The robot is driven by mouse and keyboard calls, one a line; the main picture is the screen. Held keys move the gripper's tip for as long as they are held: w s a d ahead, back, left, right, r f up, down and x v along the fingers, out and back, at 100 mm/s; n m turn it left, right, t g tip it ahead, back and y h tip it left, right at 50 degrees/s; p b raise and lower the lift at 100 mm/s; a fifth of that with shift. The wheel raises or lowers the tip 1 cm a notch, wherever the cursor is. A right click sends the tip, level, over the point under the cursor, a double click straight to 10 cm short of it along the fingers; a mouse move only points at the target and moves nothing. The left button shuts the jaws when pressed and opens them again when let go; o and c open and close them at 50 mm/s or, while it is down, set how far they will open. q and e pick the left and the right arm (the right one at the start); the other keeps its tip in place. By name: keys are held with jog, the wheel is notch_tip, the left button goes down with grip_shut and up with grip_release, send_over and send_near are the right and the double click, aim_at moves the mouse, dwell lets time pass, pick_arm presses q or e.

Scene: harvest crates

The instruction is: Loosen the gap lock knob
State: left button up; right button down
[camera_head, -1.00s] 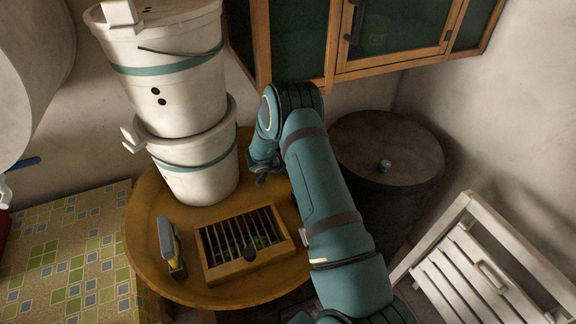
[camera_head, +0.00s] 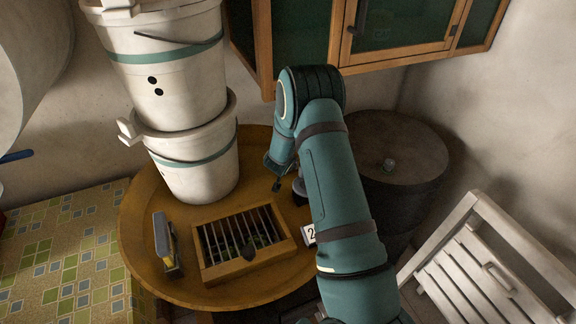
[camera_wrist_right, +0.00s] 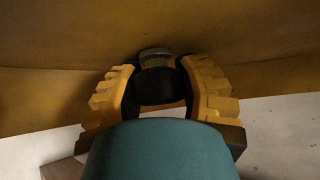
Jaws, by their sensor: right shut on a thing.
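My right gripper (camera_wrist_right: 163,72) is seen close up in the right wrist view. Its yellow padded fingers are closed around a dark knob-like thing (camera_wrist_right: 156,88); a grey disc (camera_wrist_right: 155,53) shows just beyond it. In the head view my right arm comes in from the lower right, bends at the top and reaches down to the round yellow table; it hides most of its gripper. A dark rounded part (camera_head: 299,188) shows beside the arm. My left gripper is out of view.
The round yellow table (camera_head: 140,215) also bears stacked white buckets (camera_head: 195,170) and a grey-yellow tool (camera_head: 165,243). A label reading 2 (camera_head: 309,234) peeks out beside my arm. A dark barrel (camera_head: 405,150), a white slatted chair (camera_head: 480,250) and a wooden cabinet (camera_head: 400,50) surround it.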

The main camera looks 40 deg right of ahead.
jog(key=shift+a, duration=0.1)
jog(key=c, duration=0.5)
grip_release()
jog(key=shift+r, duration=0.1)
notch_tip(320, 180, up, 10)
jog(key=shift+f, duration=0.1)
